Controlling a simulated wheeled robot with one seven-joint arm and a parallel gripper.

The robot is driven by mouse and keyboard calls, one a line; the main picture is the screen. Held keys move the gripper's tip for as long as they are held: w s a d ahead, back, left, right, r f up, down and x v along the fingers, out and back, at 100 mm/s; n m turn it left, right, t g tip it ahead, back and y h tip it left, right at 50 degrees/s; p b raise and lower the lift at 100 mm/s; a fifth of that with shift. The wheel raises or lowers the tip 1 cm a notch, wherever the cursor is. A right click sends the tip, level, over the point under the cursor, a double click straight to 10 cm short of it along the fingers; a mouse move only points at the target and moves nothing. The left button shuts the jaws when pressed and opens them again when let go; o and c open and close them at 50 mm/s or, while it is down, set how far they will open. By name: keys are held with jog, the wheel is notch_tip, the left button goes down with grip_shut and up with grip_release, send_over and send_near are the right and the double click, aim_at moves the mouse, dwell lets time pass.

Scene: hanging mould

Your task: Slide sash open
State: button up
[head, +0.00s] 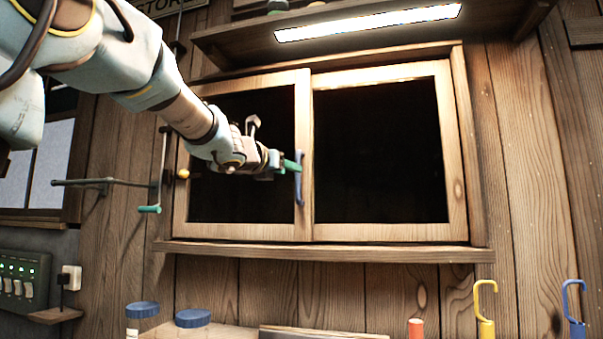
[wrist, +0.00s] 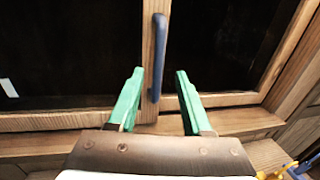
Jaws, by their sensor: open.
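The wooden window has two dark-paned sashes side by side: a left sash (head: 203,233) and a right sash (head: 380,232). A blue upright handle (head: 299,178) sits on the left sash's right stile; it also shows in the wrist view (wrist: 157,58). My gripper (head: 291,164) is at the handle in the head view. In the wrist view its green fingers (wrist: 158,72) are open, with the handle between them in the picture. A gap shows on each side of the handle. Whether the fingers reach its full depth, I cannot tell.
A wooden sill (head: 320,252) runs under the window. A shelf with a lit lamp (head: 368,22) hangs above. A rod with a green grip (head: 149,209) is on the wall at left. Blue-lidded jars (head: 193,318) and yellow (head: 486,305) and blue hooks (head: 573,300) stand below.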

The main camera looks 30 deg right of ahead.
aim_at(298, 196)
jog(key=p+x, duration=0.1)
jog(key=x, duration=0.5)
jog(key=shift+w+d+p, duration=0.25)
jog(key=shift+w+p, duration=0.1)
jog(key=shift+p, duration=0.05)
jog(key=shift+c, duration=0.2)
grip_shut()
dwell(0.9)
